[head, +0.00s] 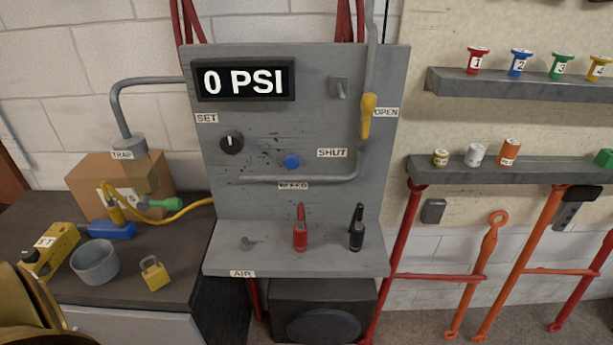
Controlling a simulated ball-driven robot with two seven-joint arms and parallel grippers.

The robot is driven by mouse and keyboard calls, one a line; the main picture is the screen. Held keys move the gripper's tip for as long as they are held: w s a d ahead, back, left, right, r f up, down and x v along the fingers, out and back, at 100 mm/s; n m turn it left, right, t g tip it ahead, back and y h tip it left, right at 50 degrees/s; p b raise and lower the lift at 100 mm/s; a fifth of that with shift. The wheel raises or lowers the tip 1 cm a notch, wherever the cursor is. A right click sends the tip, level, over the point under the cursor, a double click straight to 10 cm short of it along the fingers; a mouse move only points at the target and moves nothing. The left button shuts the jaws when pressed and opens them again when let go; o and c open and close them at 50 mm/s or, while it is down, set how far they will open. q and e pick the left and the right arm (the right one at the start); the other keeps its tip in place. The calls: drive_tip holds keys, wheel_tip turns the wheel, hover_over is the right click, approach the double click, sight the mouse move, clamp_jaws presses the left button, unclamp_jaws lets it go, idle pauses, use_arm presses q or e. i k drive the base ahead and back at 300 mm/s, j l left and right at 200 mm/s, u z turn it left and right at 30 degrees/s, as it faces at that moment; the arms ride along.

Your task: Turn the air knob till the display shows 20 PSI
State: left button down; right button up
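The display (243,80) at the top left of the grey panel reads 0 PSI. A round black knob (231,143) with a white mark pointing about straight up sits below the SET label (207,118). A smaller blue knob (291,162) is to its right, above a label that seems to read BLEED. A small grey wing-shaped part (247,243) is on the panel's shelf, above the AIR label (242,274). The yellow valve lever (367,116) stands upright on the pipe beside OPEN; SHUT is lower left. Neither gripper is in view.
A red (300,230) and a black (357,229) clip stand on the shelf. A toggle switch (340,90) is at the panel's upper right. The left bench holds a grey bowl (95,262), a yellow padlock (155,274) and a yellow hose (180,214). Wall shelves with spools are at right.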

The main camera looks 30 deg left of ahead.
sight(232, 142)
drive_tip(key=u, duration=1.5)
